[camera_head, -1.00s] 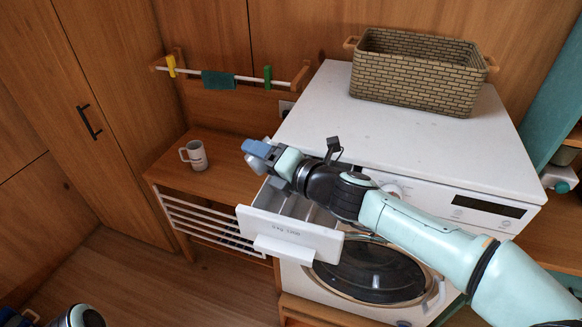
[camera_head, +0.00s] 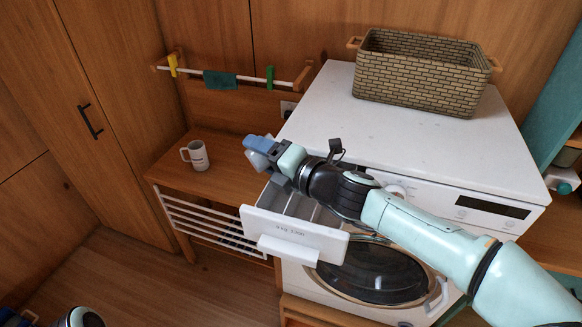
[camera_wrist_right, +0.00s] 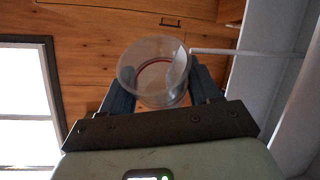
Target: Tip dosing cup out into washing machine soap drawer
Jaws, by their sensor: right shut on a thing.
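The dosing cup (camera_wrist_right: 152,72) is a clear, see-through cup with a red ring, held between the two fingers of my right gripper (camera_wrist_right: 163,92). In the head view my right gripper (camera_head: 262,146) is shut on the cup, which shows only as a small pale shape (camera_head: 257,161) by the fingers. The gripper is just above and behind the pulled-out soap drawer (camera_head: 292,233), near its left rear side. My arm hides part of the drawer's inside. I cannot tell what the cup contains. Only a bit of my left arm shows at the bottom left.
The white washing machine (camera_head: 400,150) carries a woven basket (camera_head: 420,75). Its round door (camera_head: 370,275) is below the drawer.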

